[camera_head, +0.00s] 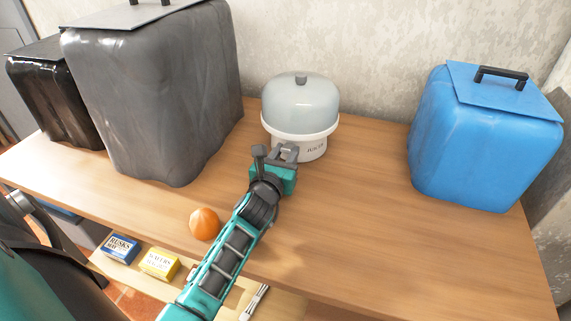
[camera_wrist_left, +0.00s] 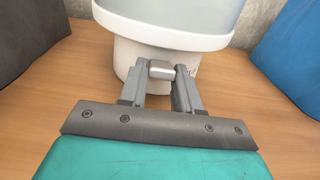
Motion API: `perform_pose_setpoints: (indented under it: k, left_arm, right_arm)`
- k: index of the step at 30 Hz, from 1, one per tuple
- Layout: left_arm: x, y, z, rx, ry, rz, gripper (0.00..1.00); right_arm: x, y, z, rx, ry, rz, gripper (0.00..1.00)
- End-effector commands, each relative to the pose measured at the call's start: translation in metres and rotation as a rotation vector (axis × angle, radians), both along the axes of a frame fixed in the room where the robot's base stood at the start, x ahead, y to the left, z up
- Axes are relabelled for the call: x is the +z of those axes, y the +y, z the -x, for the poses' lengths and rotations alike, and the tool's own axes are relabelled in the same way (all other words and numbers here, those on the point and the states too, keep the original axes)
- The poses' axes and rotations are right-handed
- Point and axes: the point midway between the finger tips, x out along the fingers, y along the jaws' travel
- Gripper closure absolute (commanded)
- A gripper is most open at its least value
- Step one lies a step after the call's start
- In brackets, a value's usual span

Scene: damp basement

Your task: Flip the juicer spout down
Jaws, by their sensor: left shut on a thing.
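The juicer (camera_head: 300,110) stands upright on the wooden table, with a white base, a white rim and a cloudy clear dome. Its base also shows in the left wrist view (camera_wrist_left: 128,60). A small grey spout (camera_wrist_left: 160,70) sticks out from the front of the base. My left gripper (camera_head: 286,152) reaches the juicer's front from below. In the left wrist view its fingers (camera_wrist_left: 160,76) are on either side of the spout and shut on it. The fingers hide part of the spout. My right gripper does not show.
A large grey covered bin (camera_head: 155,95) and a black one (camera_head: 55,95) stand on the left. A blue bin (camera_head: 485,140) stands on the right. An orange (camera_head: 204,223) lies left of my arm. Blue (camera_head: 120,248) and yellow (camera_head: 159,263) boxes sit below the table's front edge.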

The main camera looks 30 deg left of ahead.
Motion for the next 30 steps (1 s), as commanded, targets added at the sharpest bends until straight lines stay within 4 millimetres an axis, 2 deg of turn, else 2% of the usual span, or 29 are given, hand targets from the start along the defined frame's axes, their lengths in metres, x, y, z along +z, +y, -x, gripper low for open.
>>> perform_pose_setpoints:
  k: [1, 14, 15, 21, 30]
  left_arm:
    - [-0.0044, -0.0001, -0.0001, 0.000, -0.013, -0.001, 0.98]
    - [-0.0006, -0.0001, 0.0003, -0.001, -0.033, -0.009, 0.98]
    - [-0.0006, -0.0001, 0.0003, -0.001, -0.033, -0.009, 0.66]
    - [-0.0008, -0.0001, 0.0003, -0.001, -0.032, -0.009, 0.47]
    - [0.0006, -0.0001, 0.0003, -0.001, -0.027, -0.008, 0.47]
  right_arm:
    - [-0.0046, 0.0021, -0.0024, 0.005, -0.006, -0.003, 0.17]
    - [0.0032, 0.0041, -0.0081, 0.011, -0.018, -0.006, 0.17]
    - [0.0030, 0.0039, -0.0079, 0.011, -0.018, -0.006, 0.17]
    - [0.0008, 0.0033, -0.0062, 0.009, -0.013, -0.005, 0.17]
    - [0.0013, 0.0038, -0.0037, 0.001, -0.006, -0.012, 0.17]
